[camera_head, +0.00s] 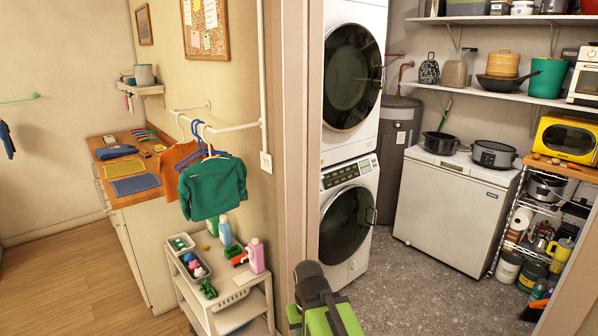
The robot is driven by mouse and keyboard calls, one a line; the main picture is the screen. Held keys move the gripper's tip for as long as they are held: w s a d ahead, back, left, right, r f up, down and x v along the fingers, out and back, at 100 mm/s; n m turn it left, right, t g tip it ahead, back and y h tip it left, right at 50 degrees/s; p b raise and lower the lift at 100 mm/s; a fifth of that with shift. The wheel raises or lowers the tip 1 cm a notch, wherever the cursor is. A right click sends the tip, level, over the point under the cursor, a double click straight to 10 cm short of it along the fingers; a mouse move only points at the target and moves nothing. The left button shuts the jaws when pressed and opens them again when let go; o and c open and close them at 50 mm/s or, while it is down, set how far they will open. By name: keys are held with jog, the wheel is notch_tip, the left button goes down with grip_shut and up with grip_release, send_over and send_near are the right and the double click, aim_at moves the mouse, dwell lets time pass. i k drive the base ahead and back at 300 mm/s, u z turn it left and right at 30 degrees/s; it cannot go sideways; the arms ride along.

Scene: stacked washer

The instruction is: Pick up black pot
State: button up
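A black pot (440,143) stands on the left part of the white chest freezer's top (447,185), in the room beyond the doorway. A dark slow cooker (494,154) with a lid sits to its right, a little apart. My gripper (325,318), green and black, shows at the bottom middle, cut off by the picture's edge. It is far from the pot, on the near side of the doorway. Whether its fingers are open or shut is not clear.
A door frame (295,130) stands just left of the stacked washer and dryer (348,210). A white cart (225,300) with bottles is at the lower left. A wire rack (510,225) stands right of the freezer. The grey floor (415,285) before the freezer is clear.

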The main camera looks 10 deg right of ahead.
aim_at(435, 143)
jog(key=z, duration=0.2)
jog(key=i, duration=2.05)
jog(key=z, duration=1.5)
jog(key=i, duration=1.8)
jog(key=z, duration=0.9)
